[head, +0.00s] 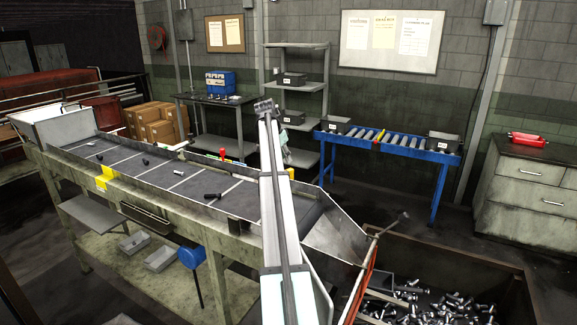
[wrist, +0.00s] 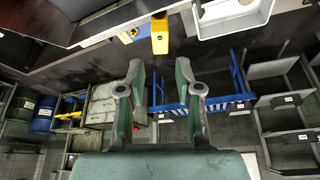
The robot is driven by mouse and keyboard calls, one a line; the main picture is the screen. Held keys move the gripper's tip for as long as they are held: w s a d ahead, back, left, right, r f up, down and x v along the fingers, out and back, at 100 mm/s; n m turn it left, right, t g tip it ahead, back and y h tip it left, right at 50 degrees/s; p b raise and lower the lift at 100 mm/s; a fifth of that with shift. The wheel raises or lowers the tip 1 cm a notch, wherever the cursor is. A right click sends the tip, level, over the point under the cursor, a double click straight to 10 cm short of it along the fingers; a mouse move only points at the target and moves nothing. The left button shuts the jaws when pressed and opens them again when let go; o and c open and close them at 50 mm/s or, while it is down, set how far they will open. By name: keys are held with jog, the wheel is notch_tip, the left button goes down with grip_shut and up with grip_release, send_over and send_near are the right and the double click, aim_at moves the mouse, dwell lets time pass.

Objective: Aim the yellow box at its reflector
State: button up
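A yellow box (wrist: 160,34) shows in the wrist view at the belt edge, straight ahead of my gripper (wrist: 160,68). The gripper's two fingers are spread apart and empty, and the box lies beyond their tips, apart from them. In the head view there is a yellow part (head: 105,178) on the near side rail of the belt. A smaller yellow patch (head: 291,173) shows on the far side, beside a pale bar that crosses the view. I cannot tell which one matches the wrist view. I cannot make out the reflector for certain. My gripper is not clearly seen in the head view.
The conveyor belt (head: 235,193) carries scattered dark bolts. A red knob (head: 222,152) stands at its far rail. A bin of bolts (head: 525,290) stands at the front right. A blue roller table (head: 435,157) and shelves (head: 322,75) stand behind. A white tray-like part (wrist: 228,27) is near the yellow box.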

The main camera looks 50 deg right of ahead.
aim_at(289, 170)
jog(key=p+x, duration=0.1)
jog(key=x, duration=0.5)
jog(key=shift+d+f, duration=0.1)
jog(key=shift+f, duration=0.15)
grip_shut()
